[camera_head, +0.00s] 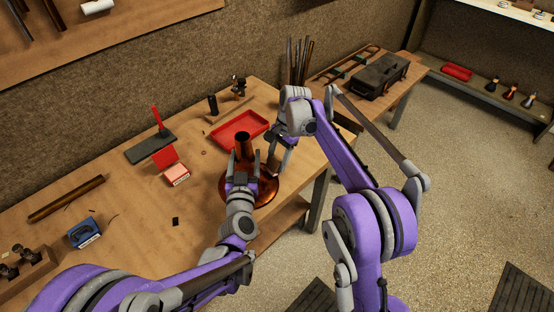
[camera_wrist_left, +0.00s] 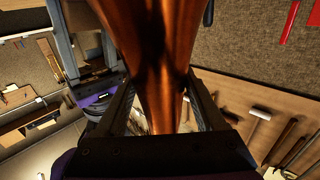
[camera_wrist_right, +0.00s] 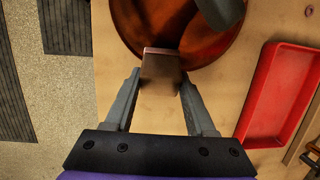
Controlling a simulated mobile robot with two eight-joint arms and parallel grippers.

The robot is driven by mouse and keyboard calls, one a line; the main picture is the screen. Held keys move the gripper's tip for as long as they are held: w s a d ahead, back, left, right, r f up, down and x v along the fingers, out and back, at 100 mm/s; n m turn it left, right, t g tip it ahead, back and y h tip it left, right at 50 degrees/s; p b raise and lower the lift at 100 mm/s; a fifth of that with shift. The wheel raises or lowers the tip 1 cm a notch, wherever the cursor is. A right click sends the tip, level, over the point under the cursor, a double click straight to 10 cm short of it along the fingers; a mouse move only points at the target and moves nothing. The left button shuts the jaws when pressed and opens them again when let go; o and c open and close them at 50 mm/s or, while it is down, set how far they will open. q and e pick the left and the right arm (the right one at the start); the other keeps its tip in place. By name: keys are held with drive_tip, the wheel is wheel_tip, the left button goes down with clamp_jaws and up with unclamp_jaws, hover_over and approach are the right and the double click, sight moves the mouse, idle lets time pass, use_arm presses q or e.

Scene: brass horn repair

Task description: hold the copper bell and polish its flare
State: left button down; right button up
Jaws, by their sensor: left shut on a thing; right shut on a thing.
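The copper bell (camera_head: 266,190) stands flare down near the table's front edge, its narrow tube upright. My left gripper (camera_head: 241,174) is shut on the bell's tube. In the left wrist view, the copper tube (camera_wrist_left: 160,40) passes between its two fingers. My right gripper (camera_head: 274,160) is shut on a small brown block (camera_wrist_right: 160,75) with a pinkish far edge. In the right wrist view the block's far end overlaps the flare's rim (camera_wrist_right: 205,50). I cannot tell whether it presses on the metal. My left arm hides part of the flare in the head view.
A red tray (camera_head: 240,131) lies just behind the bell. A black toolbox (camera_head: 381,76) is on the back-right table. Bare wood lies left of the bell.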

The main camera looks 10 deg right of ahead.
drive_tip(key=shift+w+a, duration=0.1)
drive_tip(key=shift+a, duration=0.05)
drive_tip(key=shift+w, duration=0.25)
drive_tip(key=shift+w+a, duration=0.1)
drive_tip(key=shift+a, duration=0.05)
drive_tip(key=shift+w+a, duration=0.15)
drive_tip(key=shift+w, duration=0.05)
drive_tip(key=shift+w, duration=0.1)
idle(0.4)
drive_tip(key=shift+w+a, duration=0.2)
drive_tip(key=shift+w, duration=0.1)
drive_tip(key=shift+w, duration=0.1)
drive_tip(key=shift+w+a, duration=0.2)
idle(0.3)
drive_tip(key=shift+s+d, duration=0.1)
drive_tip(key=shift+s, duration=0.05)
